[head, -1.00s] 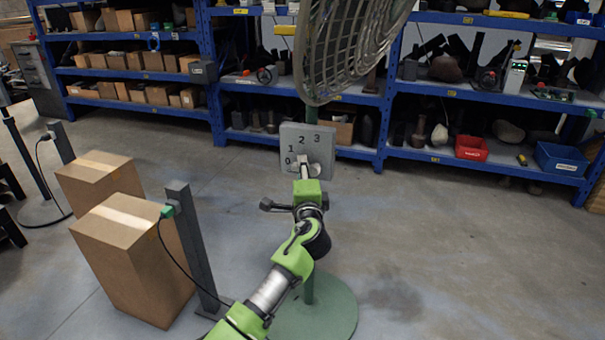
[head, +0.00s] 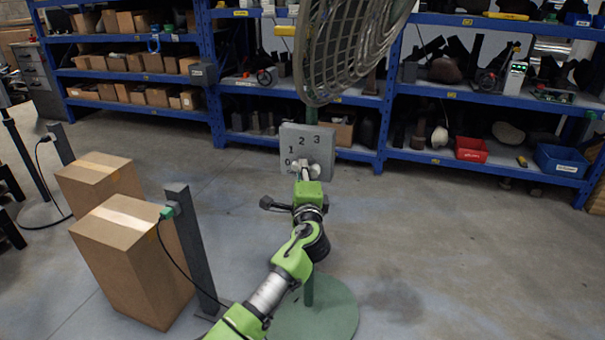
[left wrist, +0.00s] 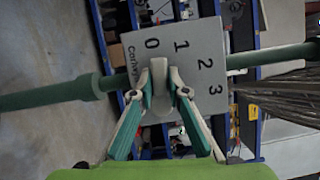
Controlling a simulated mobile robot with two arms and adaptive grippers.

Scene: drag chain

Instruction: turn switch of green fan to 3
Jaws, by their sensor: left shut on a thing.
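The green fan has a mesh cage (head: 350,50) at the top, a green pole and a round green base (head: 335,310). A grey switch panel (head: 321,150) on the pole carries the numbers 0, 1, 2 and 3, and it also shows sideways in the left wrist view (left wrist: 205,102). The pale switch knob (left wrist: 159,75) is long and points roughly at 0. My left gripper (head: 304,170) is at the panel; in the left wrist view its fingers (left wrist: 160,92) are closed on both sides of the knob. My right gripper is not in view.
Two cardboard boxes (head: 130,255) stand at the left, beside a grey post (head: 195,245) with a green plug and black cable. Blue shelves (head: 440,159) with bins and parts line the back. The floor right of the fan is clear.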

